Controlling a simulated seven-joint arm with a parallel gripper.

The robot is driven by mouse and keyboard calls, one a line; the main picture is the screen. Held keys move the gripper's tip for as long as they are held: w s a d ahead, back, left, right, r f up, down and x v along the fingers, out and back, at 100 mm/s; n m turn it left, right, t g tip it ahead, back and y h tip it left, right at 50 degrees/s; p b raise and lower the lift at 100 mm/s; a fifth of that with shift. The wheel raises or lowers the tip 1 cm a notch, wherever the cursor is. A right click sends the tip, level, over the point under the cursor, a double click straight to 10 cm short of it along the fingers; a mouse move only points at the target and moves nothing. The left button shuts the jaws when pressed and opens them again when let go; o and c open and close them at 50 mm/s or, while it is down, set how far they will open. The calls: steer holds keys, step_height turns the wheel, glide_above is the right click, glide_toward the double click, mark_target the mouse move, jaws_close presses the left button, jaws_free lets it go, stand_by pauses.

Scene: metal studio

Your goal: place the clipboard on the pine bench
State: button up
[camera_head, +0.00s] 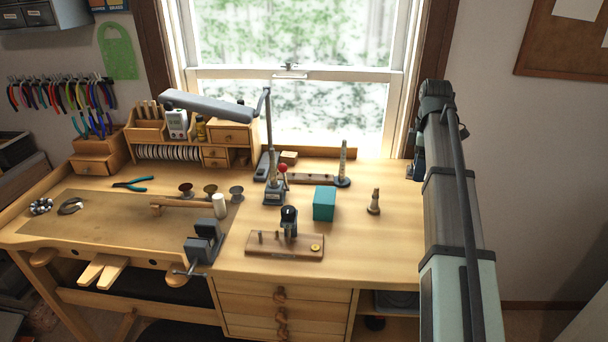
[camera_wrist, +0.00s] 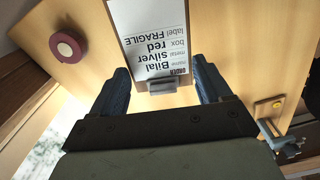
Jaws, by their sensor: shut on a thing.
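The clipboard (camera_wrist: 150,38) shows in the wrist view, with a white printed sheet and a grey clip at its near end. Its far end runs out of the picture. My gripper (camera_wrist: 160,66) is shut on the clipboard, with one dark blue finger at each side near the clip. The pine bench (camera_head: 385,250) fills the middle of the head view. My arm stands at its right side; the clipboard cannot be made out there, and my fingers are mostly hidden.
A teal box (camera_head: 324,204), a wooden cone (camera_head: 374,203), a wooden block with pegs (camera_head: 285,245) and a lamp (camera_head: 208,104) stand on the bench. A vise (camera_head: 204,240) is at the front edge. The bench's right part is largely clear.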

steer(key=s+a+r+n, duration=0.2)
steer(key=a+r, duration=0.1)
steer(key=a, duration=1.3)
steer(key=s+a+r+n, duration=0.2)
steer(key=a, duration=1.3)
steer(key=s+a+r+n, duration=0.2)
steer(key=a+r, duration=0.1)
steer(key=a, duration=1.3)
steer(key=n, duration=0.6)
glide_toward(103, 223)
steer(key=shift+f, duration=3.2)
steer(key=shift+f, duration=0.2)
steer(key=o, duration=1)
steer(key=shift+r, duration=0.1)
